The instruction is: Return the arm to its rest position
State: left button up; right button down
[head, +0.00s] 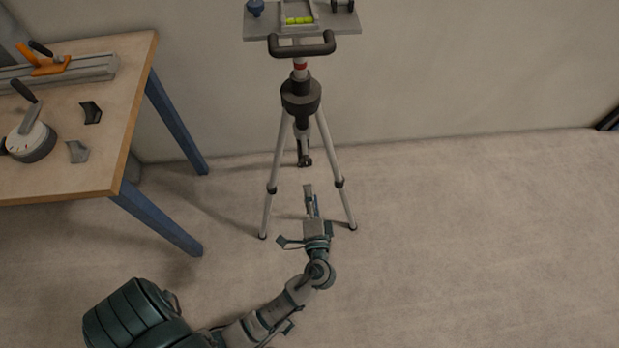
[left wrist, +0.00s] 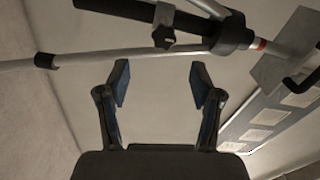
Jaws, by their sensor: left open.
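My left arm comes in from the bottom left in the head view and reaches toward the foot of the tripod. My left gripper (head: 310,192) is in front of the tripod (head: 301,98), between its two front legs in the picture. In the left wrist view the left gripper (left wrist: 160,85) is open, with its two fingers apart and nothing between them. The tripod's dark hub (left wrist: 232,33) and a pale leg run across the top of that view, beyond the fingertips. Whether the gripper touches the tripod cannot be told. My right gripper is not in view.
A wooden table (head: 128,120) with blue legs stands at the left, holding a round tool (head: 32,140) and small dark pieces. The tripod carries a grey plate (head: 262,24) with a yellow-green level (head: 299,20). The floor at the right is clear.

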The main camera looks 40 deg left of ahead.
pick_arm(q)
jog(key=shift+v, duration=1.2)
jog(key=shift+f, duration=0.1)
